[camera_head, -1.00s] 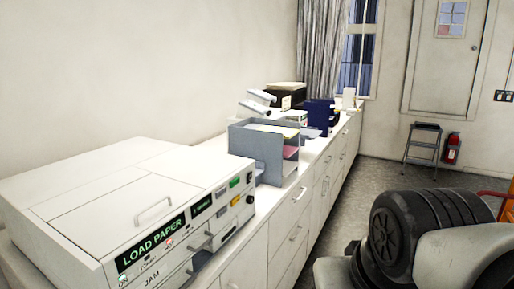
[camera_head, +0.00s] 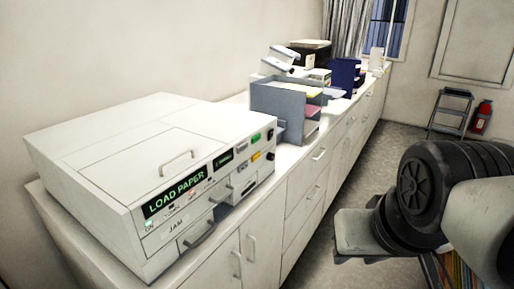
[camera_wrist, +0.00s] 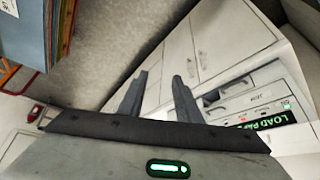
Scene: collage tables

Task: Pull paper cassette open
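A white machine (camera_head: 120,150) with a lit "LOAD PAPER" sign stands on the near end of the white counter. Its front has drawer-like panels with grey bar handles; a lower panel (camera_head: 198,234) has a handle and looks shut. I cannot tell for sure which panel is the paper cassette. In the wrist view the machine's front (camera_wrist: 255,105) shows at the right edge, rotated. My gripper (camera_wrist: 160,76) is open and empty, its two dark fingers apart before white cabinet fronts, left of the machine and not touching it. The fingers are not clear in the head view.
White cabinets with bar handles (camera_head: 320,153) run below the counter. A grey paper tray (camera_head: 283,105) stands behind the machine. A step stool (camera_head: 450,112) and a red extinguisher (camera_head: 481,117) stand by the far wall. The floor (camera_head: 350,195) between is open.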

